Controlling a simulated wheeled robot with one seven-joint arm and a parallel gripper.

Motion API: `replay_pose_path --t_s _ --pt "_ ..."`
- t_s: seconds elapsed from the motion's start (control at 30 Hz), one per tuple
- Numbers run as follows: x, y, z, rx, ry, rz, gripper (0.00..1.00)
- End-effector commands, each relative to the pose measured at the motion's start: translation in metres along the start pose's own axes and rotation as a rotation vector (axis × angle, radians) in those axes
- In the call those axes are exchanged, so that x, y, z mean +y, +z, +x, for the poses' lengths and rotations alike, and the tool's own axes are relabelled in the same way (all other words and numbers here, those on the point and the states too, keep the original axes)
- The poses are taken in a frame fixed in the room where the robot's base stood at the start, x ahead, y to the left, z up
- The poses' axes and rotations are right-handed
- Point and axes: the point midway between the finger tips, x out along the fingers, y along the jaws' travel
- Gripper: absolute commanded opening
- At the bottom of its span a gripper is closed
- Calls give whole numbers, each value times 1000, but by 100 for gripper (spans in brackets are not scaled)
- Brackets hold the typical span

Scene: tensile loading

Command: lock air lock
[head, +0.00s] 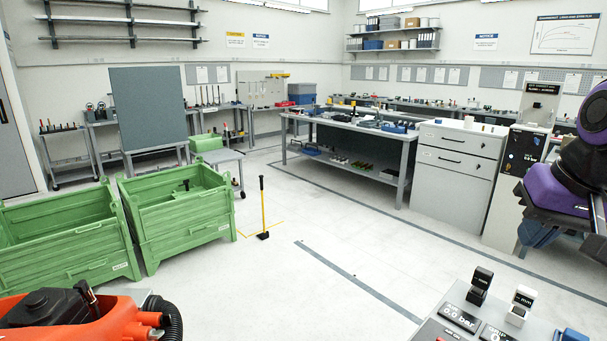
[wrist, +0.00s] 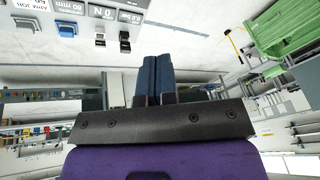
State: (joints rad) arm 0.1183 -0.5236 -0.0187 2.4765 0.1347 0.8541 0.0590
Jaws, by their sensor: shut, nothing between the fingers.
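A grey control console (head: 430,331) stands at the bottom right of the head view. It carries a black lever switch (head: 480,284) by a 0.0 bar display (head: 459,317) and a white lever switch (head: 521,304) beside it. The wrist view shows the black switch (wrist: 125,42) and white switch (wrist: 99,36) upside down, with a 0 N display (wrist: 102,12). I cannot read which switch is the air lock. My gripper (wrist: 151,62) is shut and empty, its dark blue fingers together, apart from the switches. My purple arm is at the right of the head view.
A blue control (wrist: 67,29) is also on the console. Green crates (head: 180,215), an orange machine (head: 75,320) and a standing yellow-handled tool (head: 263,210) are at left. A workbench (head: 350,125) and drawer cabinet (head: 455,172) stand behind. The middle floor is clear.

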Motion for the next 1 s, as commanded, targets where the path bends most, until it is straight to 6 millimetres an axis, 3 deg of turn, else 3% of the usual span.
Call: replay_pose_path --t_s 0.2,0.43,0.77,1.0 --pt "-8 37 -30 82 27 -195 0" --pt "-8 53 -41 118 46 -276 0" --pt "-8 51 -39 111 45 -268 0" --pt "-1 19 -14 29 18 -102 0"
